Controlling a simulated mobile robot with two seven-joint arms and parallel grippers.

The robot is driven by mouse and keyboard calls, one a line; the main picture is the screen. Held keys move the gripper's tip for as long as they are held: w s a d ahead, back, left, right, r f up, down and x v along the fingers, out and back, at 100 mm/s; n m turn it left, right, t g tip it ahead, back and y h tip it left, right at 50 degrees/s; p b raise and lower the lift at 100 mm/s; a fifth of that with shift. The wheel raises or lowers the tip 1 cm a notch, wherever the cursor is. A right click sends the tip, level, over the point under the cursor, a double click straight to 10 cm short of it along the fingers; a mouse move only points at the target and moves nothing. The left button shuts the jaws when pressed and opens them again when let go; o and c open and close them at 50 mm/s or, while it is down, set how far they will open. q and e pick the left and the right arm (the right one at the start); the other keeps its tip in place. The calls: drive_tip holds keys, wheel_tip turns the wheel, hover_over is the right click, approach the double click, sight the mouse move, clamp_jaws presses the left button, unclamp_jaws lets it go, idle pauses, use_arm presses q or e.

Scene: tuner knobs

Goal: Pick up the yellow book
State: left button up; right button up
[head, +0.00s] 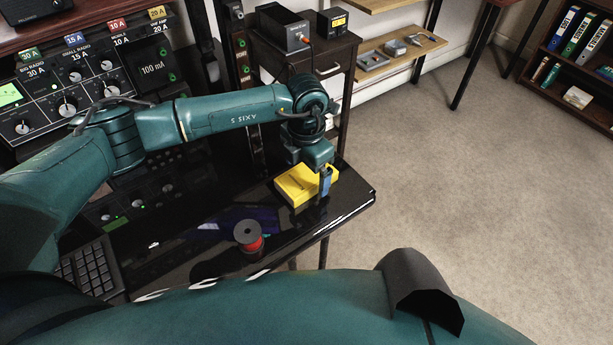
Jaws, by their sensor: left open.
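The yellow book (296,187) lies flat on the glossy black desk (352,200), near its right end. My left arm reaches in from the left, and my left gripper (325,184) points down at the right part of the book. A blue finger shows at the book's right edge. The jaws are open; whether a finger touches the book I cannot tell. The far finger and part of the book's right side are hidden by the gripper. My right gripper is not in view.
A red and dark spool (248,236) stands on the desk in front of the book. A keyboard (90,270) lies at the front left. A radio panel with knobs (75,85) stands behind. A small side table (300,60) holds boxes. Open carpet is to the right.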

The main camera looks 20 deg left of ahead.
use_arm(q)
drive_tip(key=shift+f, duration=0.4)
drive_tip(key=shift+c, duration=0.2)
drive_tip(key=c, duration=1.1)
